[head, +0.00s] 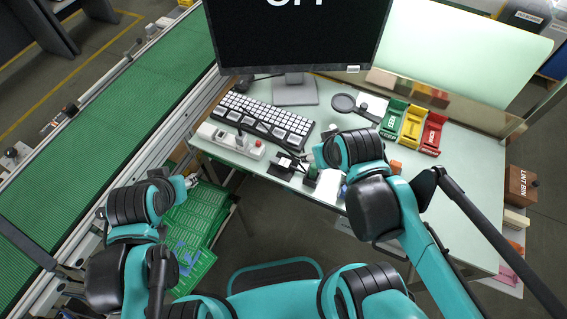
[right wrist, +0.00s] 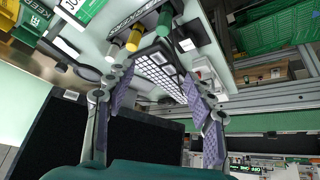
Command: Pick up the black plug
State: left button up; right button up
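A white power strip (head: 230,140) with a red switch lies at the table's left front edge, with a dark cable running from it toward the right. A small black item (head: 284,165) lies by the table's front edge near that cable; I cannot tell whether it is the black plug. My right gripper (head: 316,158) is over the front of the table, partly hidden by its own arm. In the right wrist view its two fingers (right wrist: 158,108) are spread with nothing between them. My left gripper (head: 189,182) is left of the table, beyond its edge; its fingers are too small to read.
A white keyboard (head: 266,119) lies behind the strip, below a monitor (head: 298,35). Green (head: 392,118), yellow (head: 413,126) and red (head: 433,134) bins stand at right. A magnifier (head: 343,103) lies behind my right gripper. A green crate (head: 196,215) is below left, beside a green conveyor (head: 120,100).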

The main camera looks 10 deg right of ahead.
jog(key=w+a+f+n+g+p, duration=0.1)
jog(key=w+a+f+n+g, duration=0.3)
jog(key=w, duration=0.3)
jog(key=n+g+p, duration=0.1)
jog(key=n+g, duration=0.1)
jog(key=n, duration=0.3)
send_over(283, 161)
jog(key=f, duration=0.6)
jog(key=shift+s+d+f, duration=0.15)
jog(key=shift+s, duration=0.25)
notch_tip(283, 161, down, 3)
jog(key=shift+r+b, duration=0.15)
jog(key=shift+b, duration=0.3)
jog(key=f, duration=0.2)
jog(key=f+b, duration=0.2)
jog(key=f, duration=0.1)
jog(key=shift+w+a+f, duration=0.25)
jog(key=shift+w+f, duration=0.05)
jog(key=shift+w, duration=0.1)
jog(key=shift+r, duration=0.1)
grip_shut()
